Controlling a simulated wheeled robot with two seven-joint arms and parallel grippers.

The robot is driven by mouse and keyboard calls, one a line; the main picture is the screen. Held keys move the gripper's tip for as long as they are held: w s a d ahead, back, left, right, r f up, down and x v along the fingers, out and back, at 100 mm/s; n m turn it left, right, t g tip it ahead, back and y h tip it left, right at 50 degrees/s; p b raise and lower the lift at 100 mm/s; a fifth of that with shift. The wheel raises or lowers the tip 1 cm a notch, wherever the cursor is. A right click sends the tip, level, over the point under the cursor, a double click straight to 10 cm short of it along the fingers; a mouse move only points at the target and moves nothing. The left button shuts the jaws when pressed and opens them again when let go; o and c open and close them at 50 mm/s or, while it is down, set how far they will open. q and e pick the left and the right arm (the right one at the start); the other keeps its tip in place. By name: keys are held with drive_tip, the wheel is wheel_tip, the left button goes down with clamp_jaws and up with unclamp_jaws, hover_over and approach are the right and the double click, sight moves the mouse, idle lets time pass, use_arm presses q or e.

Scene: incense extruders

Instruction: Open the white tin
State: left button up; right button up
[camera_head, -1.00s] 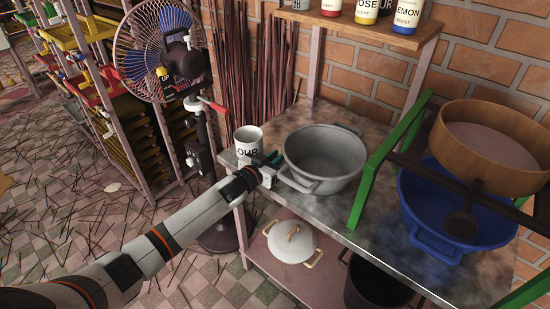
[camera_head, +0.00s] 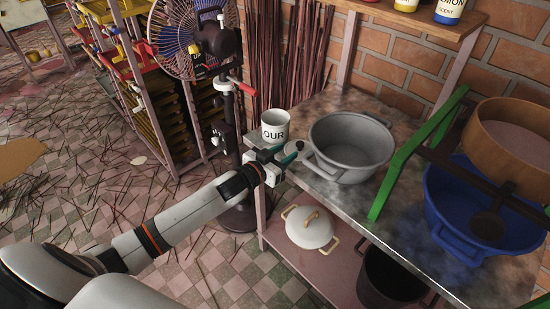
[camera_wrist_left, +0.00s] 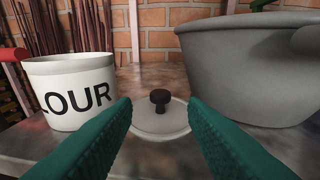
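The white tin (camera_head: 275,127) with dark lettering ending in "OUR" stands upright at the table's left end. It also shows in the left wrist view (camera_wrist_left: 75,100), where its rim is bare and its top looks open. A round pale lid (camera_wrist_left: 160,122) with a dark knob (camera_wrist_left: 160,98) lies on the tabletop to the right of the tin; it also shows in the head view (camera_head: 291,148). My left gripper (camera_head: 284,156) is open, its green fingers apart on either side of the lid's near part. In the wrist view the gripper (camera_wrist_left: 160,105) holds nothing. My right gripper is out of view.
A large grey pot (camera_head: 350,148) stands close to the right of the lid. A green frame (camera_head: 410,160), a blue tub (camera_head: 470,215) and a wooden sieve (camera_head: 515,130) stand farther right. A fan (camera_head: 190,40) on a stand is left of the table. A white lidded pot (camera_head: 310,228) sits on the lower shelf.

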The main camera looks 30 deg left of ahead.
use_arm(q)
drive_tip(key=shift+v, duration=2)
